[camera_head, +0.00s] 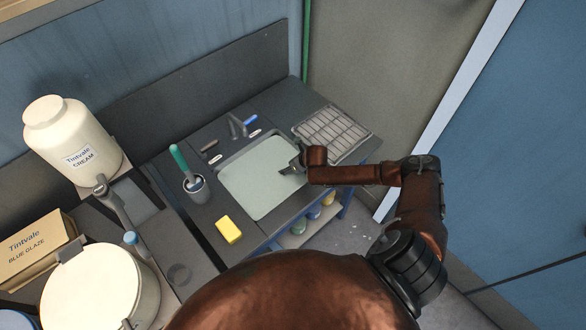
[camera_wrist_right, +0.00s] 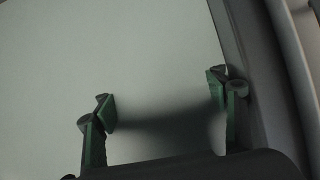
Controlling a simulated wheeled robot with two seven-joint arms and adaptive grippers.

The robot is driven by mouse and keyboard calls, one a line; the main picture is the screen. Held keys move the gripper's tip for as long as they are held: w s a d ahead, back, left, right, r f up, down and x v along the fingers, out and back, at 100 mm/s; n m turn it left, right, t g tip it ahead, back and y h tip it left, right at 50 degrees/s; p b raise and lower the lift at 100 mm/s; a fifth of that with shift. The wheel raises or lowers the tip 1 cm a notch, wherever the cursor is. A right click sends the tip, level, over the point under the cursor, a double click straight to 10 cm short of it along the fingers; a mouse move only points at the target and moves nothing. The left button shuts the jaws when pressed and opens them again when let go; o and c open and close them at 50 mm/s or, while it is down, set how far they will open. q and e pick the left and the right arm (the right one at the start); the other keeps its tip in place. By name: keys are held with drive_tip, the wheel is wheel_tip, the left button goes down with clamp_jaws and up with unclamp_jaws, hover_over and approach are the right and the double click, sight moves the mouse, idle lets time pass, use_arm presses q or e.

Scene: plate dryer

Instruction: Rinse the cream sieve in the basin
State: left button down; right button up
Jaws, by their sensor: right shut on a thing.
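The basin (camera_head: 248,182) is set in the dark counter and looks full of pale grey-green liquid. My right gripper (camera_head: 296,165) reaches in from the right over the basin's right side, pointing down at the liquid. In the right wrist view its green-padded fingers (camera_wrist_right: 162,90) stand apart over the pale surface, with a dark blurred band between them. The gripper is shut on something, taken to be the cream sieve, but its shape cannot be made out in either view. My left gripper is not in view.
A yellow sponge (camera_head: 229,230) and a cup (camera_head: 196,190) with a green-handled brush (camera_head: 179,157) stand left of the basin. A tap (camera_head: 238,126) is behind it, a drying rack (camera_head: 335,130) at right. The cream jar (camera_head: 75,135) and a white bucket (camera_head: 90,285) stand further left.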

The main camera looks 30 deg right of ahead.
drive_tip(key=shift+w, duration=0.2)
wheel_tip(320, 180, up, 3)
drive_tip(key=p, duration=0.2)
drive_tip(key=shift+p, duration=0.3)
wheel_tip(320, 180, up, 12)
drive_tip(key=p, duration=1.2)
